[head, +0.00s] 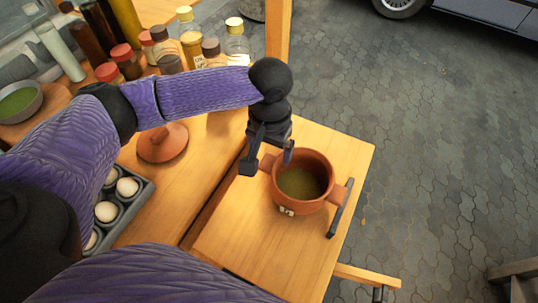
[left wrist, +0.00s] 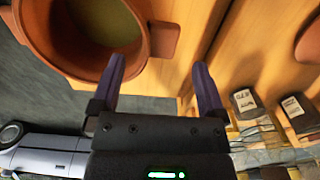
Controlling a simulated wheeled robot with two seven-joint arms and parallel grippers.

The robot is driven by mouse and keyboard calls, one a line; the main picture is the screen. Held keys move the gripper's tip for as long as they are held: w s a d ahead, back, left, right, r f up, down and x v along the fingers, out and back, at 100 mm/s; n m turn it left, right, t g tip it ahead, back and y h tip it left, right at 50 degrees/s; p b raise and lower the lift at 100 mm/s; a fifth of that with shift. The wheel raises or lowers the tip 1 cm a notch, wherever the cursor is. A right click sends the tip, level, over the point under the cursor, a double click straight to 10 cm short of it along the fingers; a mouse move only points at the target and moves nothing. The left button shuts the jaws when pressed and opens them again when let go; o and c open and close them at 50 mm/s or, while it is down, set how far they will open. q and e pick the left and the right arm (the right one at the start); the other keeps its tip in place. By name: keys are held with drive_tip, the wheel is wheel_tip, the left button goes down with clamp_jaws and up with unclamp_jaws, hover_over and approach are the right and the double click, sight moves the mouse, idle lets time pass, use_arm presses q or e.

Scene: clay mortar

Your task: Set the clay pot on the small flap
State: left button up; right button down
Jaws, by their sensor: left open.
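The clay pot (head: 316,200) is reddish brown, open-topped, with greenish contents and two side handles. It appears upright on the small wooden flap (head: 230,235), toward its right side. The pot also fills the upper left of the left wrist view (left wrist: 75,72). My left gripper (head: 268,162) is open beside the pot's left handle, its fingers pointing down. In the left wrist view, the pot's handle (left wrist: 163,39) shows just beyond the gap between the open fingers (left wrist: 159,62). Contact between fingers and handle cannot be told. My right gripper is not in view.
A clay lid (head: 162,145) lies on the main counter, left of the flap. An egg tray (head: 142,200) and several bottles (head: 191,42) stand farther left and behind. A dark bar (head: 340,208) lies along the flap's right side. Paved ground lies beyond.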

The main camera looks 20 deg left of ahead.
use_arm(q)
wheel_tip(320, 180, up, 6)
drive_tip(key=shift+f+p, duration=0.25)
drive_tip(key=shift+p, duration=0.45)
idle(0.7)
